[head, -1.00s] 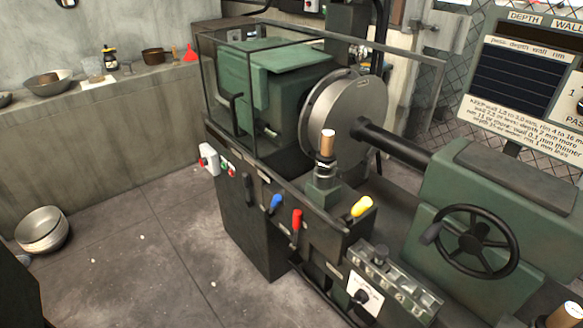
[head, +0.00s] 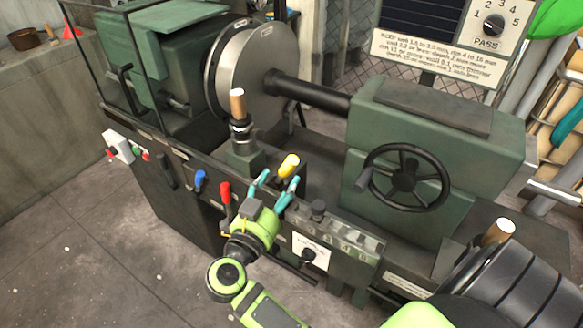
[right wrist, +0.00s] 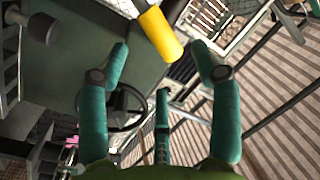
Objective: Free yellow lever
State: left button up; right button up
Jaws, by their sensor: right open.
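The yellow lever (head: 289,166) sticks up from the front of the green lathe, right of the wooden-topped post. My right gripper (head: 277,186) is just below and in front of the lever's yellow grip, with its teal fingers spread. In the right wrist view the yellow grip (right wrist: 160,34) lies beyond and between the open fingertips (right wrist: 160,62); I see no finger closed on it. My left gripper is not in view.
A red lever (head: 225,192) and a blue lever (head: 199,180) stand left of my right gripper. The black handwheel (head: 404,174) is to the right. A control box (head: 335,240) sits just below. The floor at left is clear.

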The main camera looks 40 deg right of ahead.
aim_at(290, 170)
jog(key=shift+w+d+r, duration=0.1)
jog(key=shift+w+d, duration=0.05)
jog(key=shift+d, duration=0.2)
jog(key=p+x, duration=0.1)
jog(key=x, duration=0.4)
jog(key=shift+w+d, duration=0.2)
jog(key=shift+d, duration=0.1)
jog(key=shift+w+d, duration=0.2)
jog(key=shift+d, duration=0.05)
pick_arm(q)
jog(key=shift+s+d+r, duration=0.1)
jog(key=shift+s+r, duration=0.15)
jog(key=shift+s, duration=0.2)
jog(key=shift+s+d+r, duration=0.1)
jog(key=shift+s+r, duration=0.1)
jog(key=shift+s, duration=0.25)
pick_arm(e)
grip_shut()
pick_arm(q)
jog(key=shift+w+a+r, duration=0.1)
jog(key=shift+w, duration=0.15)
